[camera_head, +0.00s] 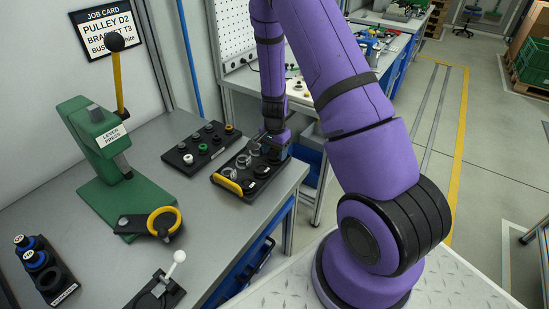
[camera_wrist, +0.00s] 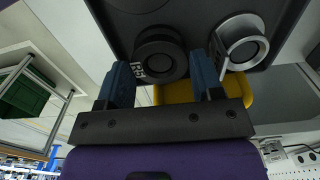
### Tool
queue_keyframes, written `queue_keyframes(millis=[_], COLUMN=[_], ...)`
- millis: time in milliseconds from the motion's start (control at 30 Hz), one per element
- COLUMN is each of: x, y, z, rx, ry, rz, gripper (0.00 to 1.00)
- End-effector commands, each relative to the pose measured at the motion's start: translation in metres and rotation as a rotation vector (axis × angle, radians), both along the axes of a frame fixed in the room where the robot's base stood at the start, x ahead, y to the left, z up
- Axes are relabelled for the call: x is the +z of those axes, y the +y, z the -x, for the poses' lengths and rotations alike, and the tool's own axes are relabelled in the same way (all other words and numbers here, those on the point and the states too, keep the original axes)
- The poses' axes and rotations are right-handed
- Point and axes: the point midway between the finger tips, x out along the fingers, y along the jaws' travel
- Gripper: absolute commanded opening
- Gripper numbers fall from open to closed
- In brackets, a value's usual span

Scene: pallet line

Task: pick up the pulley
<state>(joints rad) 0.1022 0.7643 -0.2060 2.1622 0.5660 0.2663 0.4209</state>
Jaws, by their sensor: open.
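The job card (camera_head: 101,27) reads "PULLEY D2", "BRACKET T3" and a bush line ending in "white". A black tray with a yellow handle (camera_head: 229,186) holds round silver and dark parts near the bench's right end; I cannot tell which is the named pulley. My gripper (camera_head: 276,148) is over the far right of this tray. In the wrist view my gripper (camera_wrist: 160,82) is open, its two blue fingers on either side of a dark ring-shaped part (camera_wrist: 160,56) with a partly readable white label. I cannot tell whether they touch it. A silver ring (camera_wrist: 241,43) is just right of the right finger.
A green lever press (camera_head: 97,135) stands further left. A holder with blue-ringed parts (camera_head: 41,268) and a white-knobbed lever (camera_head: 178,257) are nearer.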

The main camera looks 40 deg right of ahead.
Motion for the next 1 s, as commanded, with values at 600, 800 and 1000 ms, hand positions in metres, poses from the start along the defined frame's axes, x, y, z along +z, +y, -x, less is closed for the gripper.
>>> queue_keyframes(millis=[600, 800, 1000], x=[-0.021, -0.021, -0.019], y=[0.0, 0.0, -0.001], z=[0.0, 0.0, 0.0], rx=[0.0, 0.0, 0.0], ry=[-0.001, -0.001, -0.001], rz=[0.0, 0.0, 0.001], gripper=[0.27, 0.27, 0.27])
